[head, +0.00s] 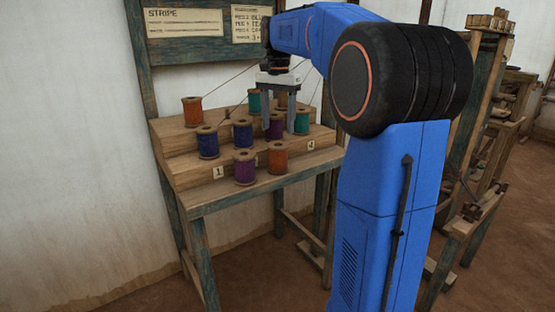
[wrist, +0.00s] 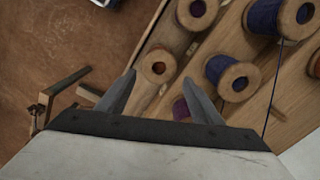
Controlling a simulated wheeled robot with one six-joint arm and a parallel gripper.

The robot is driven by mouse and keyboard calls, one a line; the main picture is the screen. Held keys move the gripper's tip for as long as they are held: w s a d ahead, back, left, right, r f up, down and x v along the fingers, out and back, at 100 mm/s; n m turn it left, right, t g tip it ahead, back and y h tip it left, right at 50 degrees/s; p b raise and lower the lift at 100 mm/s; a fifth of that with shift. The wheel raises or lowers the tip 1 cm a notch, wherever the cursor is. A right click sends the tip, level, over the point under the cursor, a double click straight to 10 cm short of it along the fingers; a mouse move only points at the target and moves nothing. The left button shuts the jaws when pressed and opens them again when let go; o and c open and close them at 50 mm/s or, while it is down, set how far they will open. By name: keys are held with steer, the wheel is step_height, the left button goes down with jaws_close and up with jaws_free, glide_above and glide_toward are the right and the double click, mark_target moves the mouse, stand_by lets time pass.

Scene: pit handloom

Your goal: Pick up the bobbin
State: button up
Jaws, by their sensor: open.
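Several bobbins stand on a stepped wooden rack (head: 184,178). They include a front purple bobbin (head: 244,168), a front orange bobbin (head: 277,158), two blue bobbins (head: 208,143) (head: 242,134), a middle purple bobbin (head: 274,126), a far-left orange bobbin (head: 193,112) and teal ones (head: 302,121). My gripper (head: 278,122) points down, open, over the rack's right part, near the middle purple bobbin. In the wrist view, an orange bobbin (wrist: 158,67) shows beyond the open fingertips. A purple bobbin (wrist: 181,108) is partly hidden by the right finger. I see nothing held; contact cannot be told.
The rack stands on a table with blue-green legs (head: 204,260) and has number tags on its steps. Threads run up from the bobbins. A board (head: 182,48) with cards is behind. A wooden loom frame (head: 480,90) stands at right. Floor in front is clear.

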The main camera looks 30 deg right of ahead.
mark_target(278, 151)
steer(key=shift+s+f, duration=0.15)
steer(key=shift+f, duration=4.95)
steer(key=c, duration=0.7)
